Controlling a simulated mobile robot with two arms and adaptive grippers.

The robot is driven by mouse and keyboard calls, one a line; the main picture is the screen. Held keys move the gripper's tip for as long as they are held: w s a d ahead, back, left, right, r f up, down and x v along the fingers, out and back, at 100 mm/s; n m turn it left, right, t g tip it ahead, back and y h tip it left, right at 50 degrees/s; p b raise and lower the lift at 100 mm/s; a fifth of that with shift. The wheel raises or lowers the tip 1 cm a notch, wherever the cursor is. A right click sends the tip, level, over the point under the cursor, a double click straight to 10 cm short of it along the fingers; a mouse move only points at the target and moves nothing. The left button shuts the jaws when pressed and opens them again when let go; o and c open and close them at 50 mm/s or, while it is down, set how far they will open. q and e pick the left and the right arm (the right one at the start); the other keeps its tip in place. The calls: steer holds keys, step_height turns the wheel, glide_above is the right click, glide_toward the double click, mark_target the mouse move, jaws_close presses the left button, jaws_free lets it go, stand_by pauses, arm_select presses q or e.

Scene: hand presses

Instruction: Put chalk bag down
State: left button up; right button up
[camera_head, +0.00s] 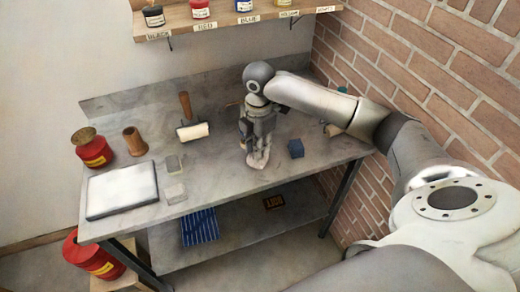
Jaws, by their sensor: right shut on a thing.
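My right gripper (257,140) points down over the middle of the grey table, near its front edge. It is shut on a pale, soft-looking bag (259,158), which looks like the chalk bag. The bag hangs or stands just below the fingers, and its upper part is hidden by them. I cannot tell whether its bottom touches the tabletop (222,172). My left gripper is not in view.
A brayer (190,122), small grey blocks (174,193), a white slab (122,190), a wooden cup (135,141) and a red can (92,149) stand to the left. A paint shelf (215,24) hangs behind.

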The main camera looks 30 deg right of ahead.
steer(key=f, duration=0.1)
steer(key=w+d, duration=0.1)
steer(key=f, duration=0.1)
steer(key=shift+w+d+f, duration=0.25)
steer(key=shift+w+f, duration=0.05)
steer(key=shift+w, duration=0.05)
steer(key=shift+d+f, duration=0.1)
steer(key=shift+f, duration=0.3)
steer(key=shift+f+p, duration=0.4)
steer(key=shift+f, duration=0.9)
steer(key=o, duration=0.9)
steer(key=shift+f, duration=0.15)
step_height(320, 180, up, 12)
steer(key=shift+d+r+b, duration=0.15)
steer(key=shift+r+b, duration=0.05)
steer(key=shift+b, duration=0.65)
